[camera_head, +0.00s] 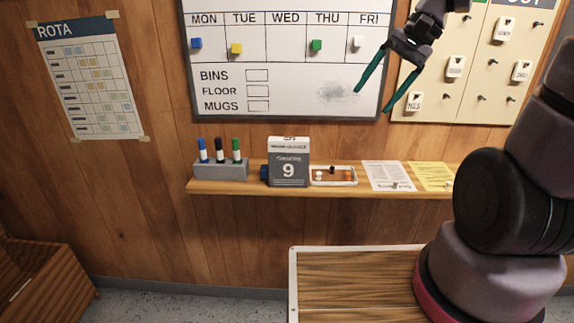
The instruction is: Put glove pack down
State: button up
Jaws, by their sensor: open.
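My gripper (372,101) is at the upper middle, in front of the whiteboard (285,101). Its two green fingers point down and left, spread apart, with nothing between them.
Below, a wood-topped surface with a white edge (293,285) looks bare where visible. A pegboard (470,108) hangs at right.

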jog(key=w+a+f+m+g+y, duration=0.4)
jog(key=w+a+f+y, duration=0.25)
jog(key=f, duration=0.35)
jog(key=m+t+y, duration=0.4)
jog(key=m+y, duration=0.2)
jog(key=m, duration=0.2)
send_near(289, 158)
jog(key=shift+w+d+r+h, duration=0.1)
jog(key=shift+w+d+h, duration=0.2)
jog(key=shift+w, duration=0.5)
jog(key=shift+a+f, duration=0.2)
jog(key=a, duration=0.5)
jog(key=shift+w, duration=0.15)
jog(key=a, duration=0.5)
jog(key=shift+a+f, duration=0.15)
jog(key=shift+f, duration=0.15)
grip_shut()
